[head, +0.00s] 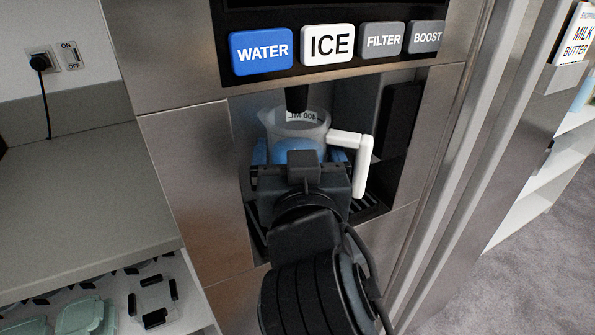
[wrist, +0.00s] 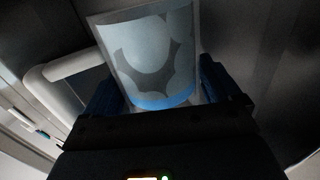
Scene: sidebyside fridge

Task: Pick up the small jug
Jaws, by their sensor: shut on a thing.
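The small jug (head: 297,128) is a clear jug with a white handle (head: 352,150) on its right side and a dark volume marking near its rim. It stands upright in the dispenser recess of the fridge, with its mouth under the dark spout. Blue shows at its lower part. My gripper (head: 302,168) reaches in from the front and is shut on the jug, hiding its base. In the wrist view the jug (wrist: 152,58) sits between blue finger pads (wrist: 158,92), with the handle to the left. I cannot tell whether its base touches the drip grille.
The dispenser recess has side walls close around the jug, and a drip grille (head: 372,206) below. Buttons for water (head: 262,51), ice, filter and boost are above. A counter (head: 70,200) is at left, with containers (head: 85,315) beneath it. Open floor (head: 530,265) lies at right.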

